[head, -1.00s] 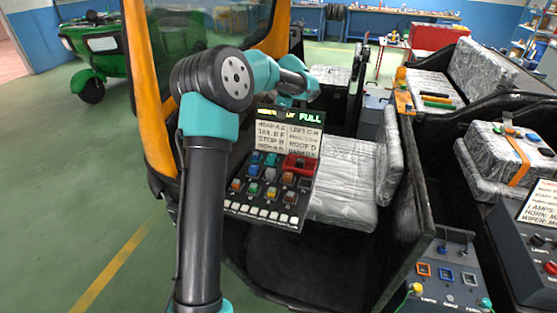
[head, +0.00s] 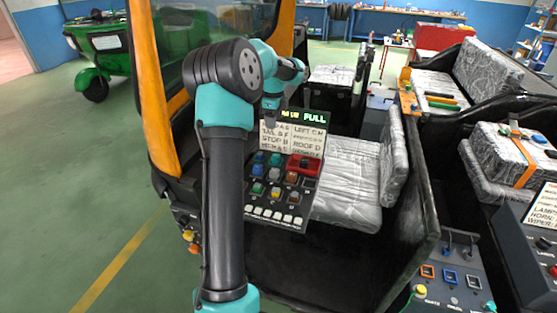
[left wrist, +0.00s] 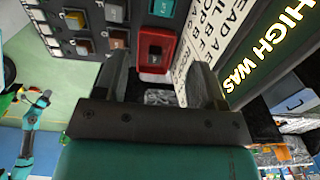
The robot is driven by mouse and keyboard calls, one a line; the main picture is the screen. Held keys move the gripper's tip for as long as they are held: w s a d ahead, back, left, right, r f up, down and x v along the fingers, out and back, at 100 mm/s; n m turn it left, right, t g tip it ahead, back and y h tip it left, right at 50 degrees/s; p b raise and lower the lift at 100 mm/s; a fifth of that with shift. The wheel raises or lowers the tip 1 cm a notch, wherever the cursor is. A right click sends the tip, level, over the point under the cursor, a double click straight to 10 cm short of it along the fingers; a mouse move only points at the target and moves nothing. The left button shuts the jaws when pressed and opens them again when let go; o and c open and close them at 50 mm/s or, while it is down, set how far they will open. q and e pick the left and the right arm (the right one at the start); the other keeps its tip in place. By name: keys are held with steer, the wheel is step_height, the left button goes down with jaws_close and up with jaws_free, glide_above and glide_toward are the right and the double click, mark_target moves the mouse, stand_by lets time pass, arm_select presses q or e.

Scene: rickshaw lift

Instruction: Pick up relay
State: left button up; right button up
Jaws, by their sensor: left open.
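My right gripper is not in view.
A label card and lit display (head: 303,116) top the panel. A wrapped seat (head: 345,190) is just right of it. The vehicle's orange pillar (head: 152,90) stands left. A switch box (head: 450,275) is at lower right.

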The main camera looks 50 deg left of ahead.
arm_select(q)
glide_above(275, 155)
steer(key=f, duration=1.2)
steer(key=shift+s+d, duration=0.3)
steer(key=shift+f, duration=0.1)
steer(key=shift+w+a+f, duration=0.1)
steer(key=shift+w+f, duration=0.05)
steer(key=shift+f, duration=1.15)
steer(key=shift+w+a+f, duration=0.1)
steer(key=shift+f, duration=1.15)
steer(key=shift+c, duration=0.3)
steer(key=c, duration=1)
steer(key=shift+o, duration=0.2)
steer(key=shift+r, duration=0.15)
step_height(275, 155, up, 10)
steer(key=shift+f, duration=0.15)
